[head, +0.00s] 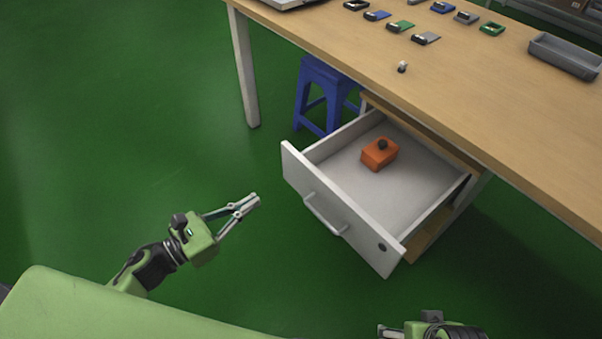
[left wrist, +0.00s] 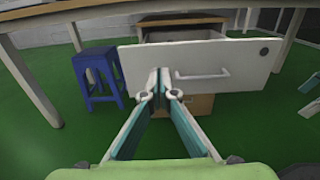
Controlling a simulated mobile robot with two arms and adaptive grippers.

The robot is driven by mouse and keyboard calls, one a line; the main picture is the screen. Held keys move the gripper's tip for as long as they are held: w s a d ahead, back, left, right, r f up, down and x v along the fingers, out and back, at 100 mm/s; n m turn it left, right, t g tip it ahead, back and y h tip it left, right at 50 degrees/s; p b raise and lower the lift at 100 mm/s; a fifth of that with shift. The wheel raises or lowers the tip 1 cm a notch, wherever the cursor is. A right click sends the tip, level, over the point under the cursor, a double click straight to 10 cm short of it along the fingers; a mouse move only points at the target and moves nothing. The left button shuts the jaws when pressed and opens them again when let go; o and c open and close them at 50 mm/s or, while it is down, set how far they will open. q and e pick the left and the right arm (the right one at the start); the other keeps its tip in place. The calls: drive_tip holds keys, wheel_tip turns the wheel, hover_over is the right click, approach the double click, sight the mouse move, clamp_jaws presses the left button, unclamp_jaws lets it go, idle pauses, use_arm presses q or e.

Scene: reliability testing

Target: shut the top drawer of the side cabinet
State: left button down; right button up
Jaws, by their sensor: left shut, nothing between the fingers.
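The top drawer (head: 343,213) of the side cabinet (head: 437,228) stands pulled far out from under the table. Its white front panel has a bar handle (head: 325,214) and a round lock. An orange box with a dark knob (head: 379,153) lies inside. My left gripper (head: 250,203) is shut and empty, in front of the drawer and apart from it, to the left of the handle. In the left wrist view the drawer front (left wrist: 246,62) faces me, with the fingertips (left wrist: 161,95) left of the handle. My right gripper (head: 388,330) shows only in part at the bottom edge.
A wooden table (head: 470,75) stands above the cabinet, with several small coloured parts and a grey tray (head: 564,56) on it. A blue stool (head: 322,95) stands under the table, left of the drawer. The green floor in front is clear.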

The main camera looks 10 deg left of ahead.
sight(306, 168)
use_arm(q)
drive_tip(key=x, duration=1.4)
drive_tip(key=shift+s, duration=0.1)
drive_tip(key=shift+d, duration=0.1)
